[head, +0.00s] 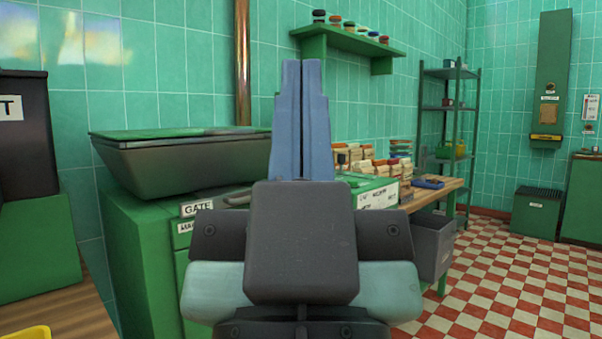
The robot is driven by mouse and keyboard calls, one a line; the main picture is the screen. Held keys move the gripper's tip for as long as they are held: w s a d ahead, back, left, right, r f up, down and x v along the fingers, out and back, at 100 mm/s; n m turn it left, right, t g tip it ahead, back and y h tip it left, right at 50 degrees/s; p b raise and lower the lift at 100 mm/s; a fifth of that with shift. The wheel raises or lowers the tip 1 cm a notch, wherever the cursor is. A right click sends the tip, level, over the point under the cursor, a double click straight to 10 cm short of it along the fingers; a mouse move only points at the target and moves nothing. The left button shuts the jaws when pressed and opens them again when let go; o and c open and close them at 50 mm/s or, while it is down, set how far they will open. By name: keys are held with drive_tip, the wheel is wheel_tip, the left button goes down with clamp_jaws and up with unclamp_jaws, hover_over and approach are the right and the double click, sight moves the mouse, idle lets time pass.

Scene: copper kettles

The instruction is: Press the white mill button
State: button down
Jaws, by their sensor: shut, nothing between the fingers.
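My gripper (303,66) is shut, its two blue fingers side by side with nothing between them. A green machine (142,240) with a wide hopper (190,165) on top stands just left of my gripper. I cannot make out a white button. The machine's right part is hidden behind my gripper, and I cannot tell if a button is there.
A wooden bench (440,190) with a green labelled box (378,193) and stacked packets (378,168) stands right of my gripper. A grey bin (433,247) is under it. A copper pipe (242,60) runs up the wall. The checkered floor (510,285) at right is clear.

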idle(0.6)
wheel_tip(320, 180, up, 36)
drive_tip(key=p, duration=3.6)
drive_tip(key=shift+f, duration=0.1)
drive_tip(key=shift+w, duration=0.1)
